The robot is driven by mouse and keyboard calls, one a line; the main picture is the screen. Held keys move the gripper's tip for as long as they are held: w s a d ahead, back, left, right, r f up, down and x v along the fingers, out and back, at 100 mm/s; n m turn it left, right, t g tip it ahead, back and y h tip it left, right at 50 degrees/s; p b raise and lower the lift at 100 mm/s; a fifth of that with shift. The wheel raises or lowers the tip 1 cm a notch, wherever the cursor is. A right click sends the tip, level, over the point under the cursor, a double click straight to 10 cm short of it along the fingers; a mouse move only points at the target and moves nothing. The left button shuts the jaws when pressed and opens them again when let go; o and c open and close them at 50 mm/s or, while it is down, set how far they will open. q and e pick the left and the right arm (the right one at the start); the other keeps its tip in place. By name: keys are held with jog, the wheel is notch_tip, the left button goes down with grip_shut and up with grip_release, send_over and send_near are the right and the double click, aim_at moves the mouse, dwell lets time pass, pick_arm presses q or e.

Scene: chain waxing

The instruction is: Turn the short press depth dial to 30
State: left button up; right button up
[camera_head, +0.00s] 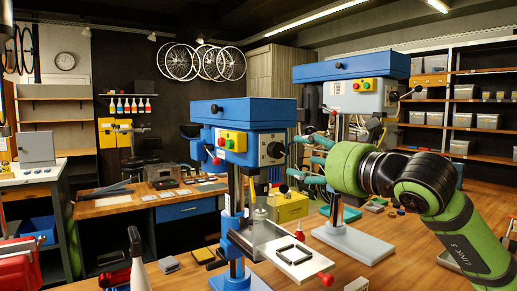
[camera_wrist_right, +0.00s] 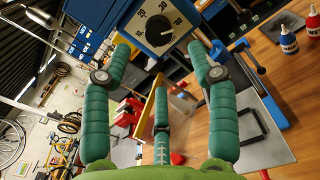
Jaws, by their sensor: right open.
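The short press (camera_head: 245,112) stands left of centre in the head view. Its depth dial (camera_head: 275,150) is a black knob on a pale plate on the head's right side. In the wrist view my right gripper (camera_wrist_right: 160,58) has fingers spread left and right below the dial, with no clear contact. My left gripper is not in view.
A taller blue press (camera_head: 352,72) stands just right, behind my right arm. A yellow box (camera_head: 290,207) sits behind the short press. The press's clear guard and a red-ended lever (camera_head: 325,278) stick out below. Tools crowd the wooden bench (camera_head: 400,250).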

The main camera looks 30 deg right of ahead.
aim_at(279, 150)
jog(key=w+p, duration=0.1)
jog(key=w, duration=0.1)
jog(key=w+r+p, duration=0.1)
jog(key=w+p, duration=0.1)
jog(key=shift+a+p, duration=0.2)
jog(key=shift+p, duration=0.1)
jog(key=shift+w+f+p, duration=0.15)
jog(key=shift+w+p, duration=0.4)
jog(key=shift+w, duration=0.55)
jog(key=shift+w+a+f, duration=0.1)
jog(key=shift+w, duration=0.25)
jog(key=shift+w+f, duration=0.1)
jog(key=c, duration=1.1)
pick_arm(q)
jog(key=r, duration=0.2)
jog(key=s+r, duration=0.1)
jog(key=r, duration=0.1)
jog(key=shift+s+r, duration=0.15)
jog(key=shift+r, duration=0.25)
pick_arm(e)
jog(key=shift+c, duration=0.2)
